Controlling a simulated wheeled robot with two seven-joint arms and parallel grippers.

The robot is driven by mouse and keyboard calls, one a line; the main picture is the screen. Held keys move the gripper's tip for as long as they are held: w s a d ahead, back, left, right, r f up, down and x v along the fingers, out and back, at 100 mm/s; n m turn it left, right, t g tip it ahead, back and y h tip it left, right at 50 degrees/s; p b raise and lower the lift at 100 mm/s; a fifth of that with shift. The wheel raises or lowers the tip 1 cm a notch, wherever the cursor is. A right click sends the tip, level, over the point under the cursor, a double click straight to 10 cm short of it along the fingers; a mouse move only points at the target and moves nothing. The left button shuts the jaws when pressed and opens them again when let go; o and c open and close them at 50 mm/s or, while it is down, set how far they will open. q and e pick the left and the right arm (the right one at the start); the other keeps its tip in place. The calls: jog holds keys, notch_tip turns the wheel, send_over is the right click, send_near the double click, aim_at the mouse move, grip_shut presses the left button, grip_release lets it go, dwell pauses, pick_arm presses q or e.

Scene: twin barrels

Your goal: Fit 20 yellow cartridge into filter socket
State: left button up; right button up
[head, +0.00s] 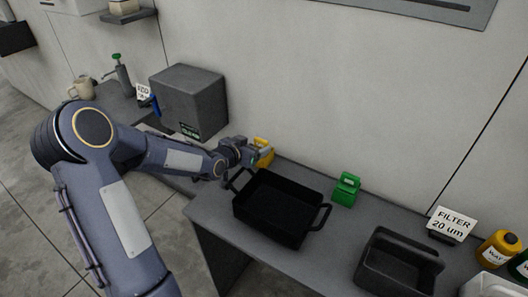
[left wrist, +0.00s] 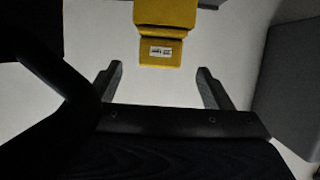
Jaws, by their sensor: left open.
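The yellow cartridge (head: 264,155) stands behind the left end of the black tray in the head view. In the left wrist view the yellow cartridge (left wrist: 164,16) shows at the top centre with a small white label, too small to read. My left gripper (head: 246,152) is open beside it. In the left wrist view its fingertips (left wrist: 158,78) are spread, with nothing between them and the cartridge beyond. A sign (head: 452,223) reading "FILTER 20 um" stands behind a dark grey open bin (head: 372,279). I cannot make out a filter socket for certain. My right gripper is not in view.
A black tray (head: 284,238) with raised handles lies just in front of the cartridge. A green cartridge (head: 346,189) stands to its right. A grey box (head: 190,98) is at the left. Yellow and green bottles (head: 497,252) stand far right. Desk between tray and bin is clear.

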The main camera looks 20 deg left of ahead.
aim_at(260, 142)
pick_arm(q)
jog(key=x, duration=0.5)
jog(key=shift+w+f+p, duration=0.15)
jog(key=shift+w+p, duration=0.15)
jog(key=c, duration=1.1)
